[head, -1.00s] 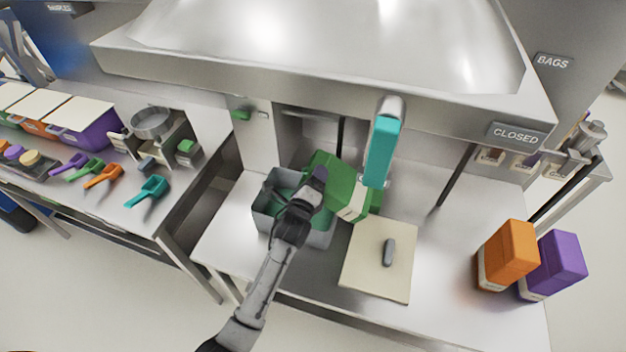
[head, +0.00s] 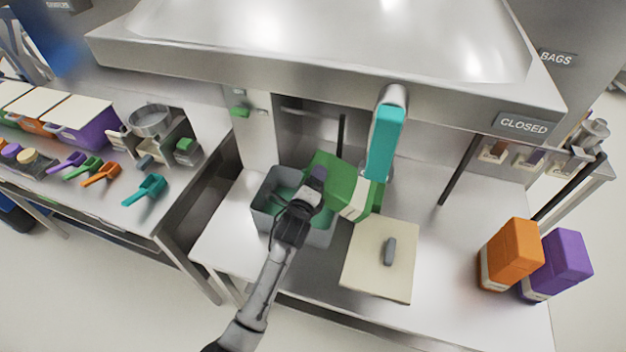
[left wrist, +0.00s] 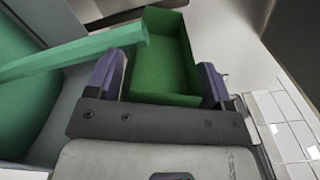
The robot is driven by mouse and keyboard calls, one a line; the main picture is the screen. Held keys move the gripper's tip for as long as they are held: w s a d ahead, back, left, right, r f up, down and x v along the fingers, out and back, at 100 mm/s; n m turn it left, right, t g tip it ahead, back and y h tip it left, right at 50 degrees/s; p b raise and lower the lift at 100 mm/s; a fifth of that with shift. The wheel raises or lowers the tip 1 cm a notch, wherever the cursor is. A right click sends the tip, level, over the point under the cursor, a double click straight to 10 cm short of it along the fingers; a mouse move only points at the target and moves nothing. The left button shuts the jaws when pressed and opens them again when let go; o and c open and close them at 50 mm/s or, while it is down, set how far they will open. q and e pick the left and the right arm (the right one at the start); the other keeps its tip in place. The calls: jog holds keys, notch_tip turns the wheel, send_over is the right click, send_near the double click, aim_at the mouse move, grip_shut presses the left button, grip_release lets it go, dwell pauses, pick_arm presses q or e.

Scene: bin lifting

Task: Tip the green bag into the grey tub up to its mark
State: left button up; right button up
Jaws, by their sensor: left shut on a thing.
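The green bag (head: 340,180) is tipped over beside the right side of the grey tub (head: 264,215). My left gripper (head: 314,188) is shut on the bag above the tub's right part. In the left wrist view, the bag (left wrist: 160,65) sits between my two purple fingers (left wrist: 160,82). A green stream (left wrist: 75,53) runs from the bag's edge toward the left, over the tub (left wrist: 65,100). Green contents (left wrist: 12,85) lie in the tub. I cannot make out the tub's mark. My right gripper is not in view.
A cream board (head: 365,268) with a grey object (head: 389,251) lies right of the tub. Orange (head: 513,250) and purple (head: 560,262) bags stand farther right. A metal hood (head: 300,85) overhangs the bench, with a teal piece (head: 384,145) hanging by its front edge.

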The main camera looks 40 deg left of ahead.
pick_arm(q)
jog(key=shift+a+f+n+b, duration=0.2)
jog(key=shift+f+n+b, duration=1.1)
jog(key=shift+f+n, duration=1.15)
dwell(0.7)
jog(key=shift+r+m+p, duration=0.3)
jog(key=shift+m+p, duration=0.55)
jog(key=shift+m, duration=0.2)
jog(key=shift+r+m, duration=0.1)
jog(key=shift+m, duration=0.2)
jog(key=r+p, duration=0.1)
jog(key=r+m+p, duration=0.1)
jog(key=r+p, duration=0.1)
jog(key=r+m+p, duration=0.1)
jog(key=p, duration=0.1)
jog(key=shift+d+r, duration=0.25)
jog(key=shift+r, duration=0.05)
